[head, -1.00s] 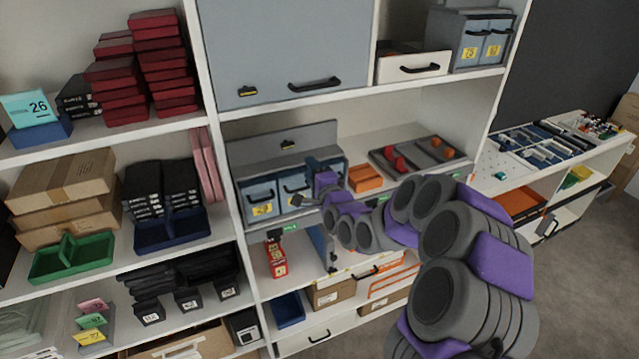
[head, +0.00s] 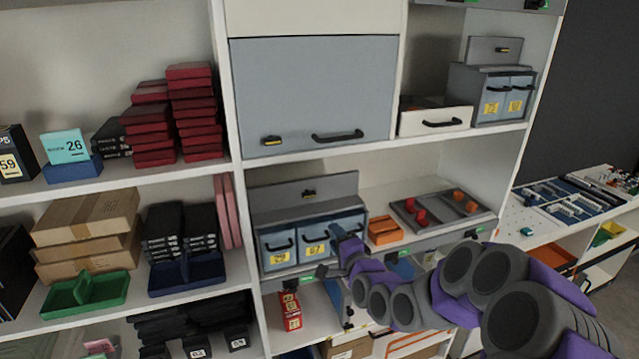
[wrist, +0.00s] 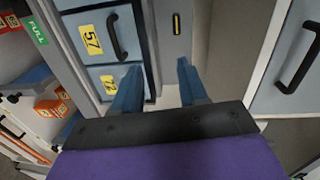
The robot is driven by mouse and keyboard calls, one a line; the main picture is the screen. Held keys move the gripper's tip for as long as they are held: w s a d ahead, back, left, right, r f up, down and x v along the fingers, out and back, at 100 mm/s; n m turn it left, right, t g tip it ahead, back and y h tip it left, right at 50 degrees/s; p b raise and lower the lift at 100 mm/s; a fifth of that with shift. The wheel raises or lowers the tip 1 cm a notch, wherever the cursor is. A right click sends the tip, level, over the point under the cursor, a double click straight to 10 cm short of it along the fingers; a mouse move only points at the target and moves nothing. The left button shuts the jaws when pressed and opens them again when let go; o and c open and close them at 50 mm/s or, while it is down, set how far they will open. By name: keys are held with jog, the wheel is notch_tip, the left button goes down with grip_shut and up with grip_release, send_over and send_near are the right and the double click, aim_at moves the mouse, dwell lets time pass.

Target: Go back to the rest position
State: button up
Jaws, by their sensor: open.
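My gripper (wrist: 160,88) shows in the wrist view with its two blue fingers spread apart and nothing between them. The fingers point toward the blue-grey drawer unit, near a drawer labelled 57 (wrist: 97,35). In the head view my gripper (head: 335,250) is small and sits in front of the drawer unit (head: 275,246) on the middle shelf, partly overlapping its right end. My arm reaches up to it from the lower right. I cannot tell whether the fingers touch the unit.
A grey cabinet door (head: 312,90) is closed above. A tray with red and orange knobs (head: 440,212) and an orange box (head: 384,230) stand to the right of the drawer unit. A red box (head: 290,311) is on the shelf below. Open floor (head: 622,320) shows at the far right.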

jog(key=s+f+n+g+h+b, duration=0.3)
jog(key=s+f+n+g+b, duration=0.45)
jog(key=s, duration=0.95)
jog(key=s+d+f+n+g+b, duration=0.1)
jog(key=s+f+n+g+b, duration=0.1)
jog(key=s, duration=0.8)
jog(key=s+d+f+n+g+h+b, duration=0.1)
jog(key=s+g, duration=0.4)
jog(key=s, duration=0.6)
jog(key=s+d+f+n+g+h+b, duration=0.1)
jog(key=s+d+f+n+g+b, duration=0.1)
jog(key=s, duration=0.9)
jog(key=shift+s+f+n+g+b, duration=0.15)
jog(key=shift+f+n+g+b, duration=0.25)
jog(key=shift+f+n+g, duration=0.4)
jog(key=shift+d+f, duration=0.1)
